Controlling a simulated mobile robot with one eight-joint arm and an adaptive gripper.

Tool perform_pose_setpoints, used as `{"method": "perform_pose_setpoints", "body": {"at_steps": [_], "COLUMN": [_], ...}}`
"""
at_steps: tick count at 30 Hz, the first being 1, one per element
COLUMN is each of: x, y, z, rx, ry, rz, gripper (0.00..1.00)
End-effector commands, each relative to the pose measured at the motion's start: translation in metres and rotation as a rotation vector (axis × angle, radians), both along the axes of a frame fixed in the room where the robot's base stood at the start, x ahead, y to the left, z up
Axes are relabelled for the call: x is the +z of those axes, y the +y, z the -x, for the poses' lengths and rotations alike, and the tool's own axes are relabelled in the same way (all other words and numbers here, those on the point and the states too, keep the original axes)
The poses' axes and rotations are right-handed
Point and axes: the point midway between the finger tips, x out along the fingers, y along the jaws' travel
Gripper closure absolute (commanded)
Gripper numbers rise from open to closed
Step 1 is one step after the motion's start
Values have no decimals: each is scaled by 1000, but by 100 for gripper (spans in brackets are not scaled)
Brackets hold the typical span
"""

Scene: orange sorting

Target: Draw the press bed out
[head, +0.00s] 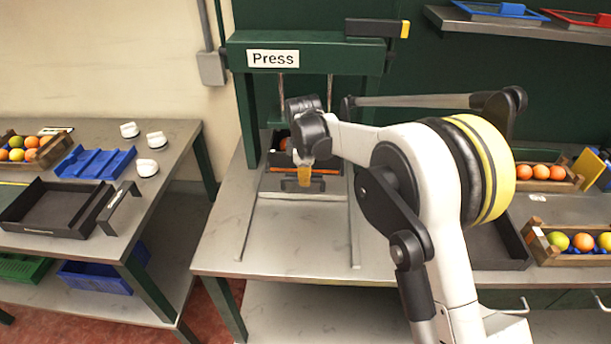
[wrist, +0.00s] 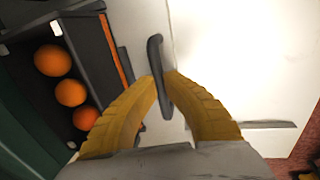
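The green press (head: 310,52) stands at the back of the middle bench. Its bed (head: 329,183) is a dark tray with an orange strip along the front, sitting between the press posts. The bed also shows in the wrist view (wrist: 98,45), with three oranges (wrist: 70,93) in it. A dark bar handle (wrist: 155,52) sticks out from the bed's front. My gripper (wrist: 163,82) has its yellow fingertips against both sides of this handle. In the head view my gripper (head: 305,178) points down at the bed's front, and my arm hides part of the bed.
Two rails (head: 354,225) run forward over the clear bench top (head: 300,235). A left bench holds a dark tray (head: 50,205), a blue rack (head: 95,163), white knobs (head: 157,140) and a fruit crate (head: 45,155). Fruit crates (head: 575,255) stand at the right.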

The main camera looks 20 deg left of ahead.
Motion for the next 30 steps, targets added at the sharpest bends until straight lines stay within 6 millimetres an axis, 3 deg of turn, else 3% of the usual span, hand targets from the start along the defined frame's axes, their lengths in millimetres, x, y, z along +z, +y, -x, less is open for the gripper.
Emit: {"method": "perform_pose_setpoints", "body": {"at_steps": [8,21,30], "x": [-2,-2,-2], "y": [-13,-41,-53], "z": [54,168,219], "rx": [2,2,1], "ry": [4,2,2], "rz": [2,3,3], "gripper": [100,100,100]}}
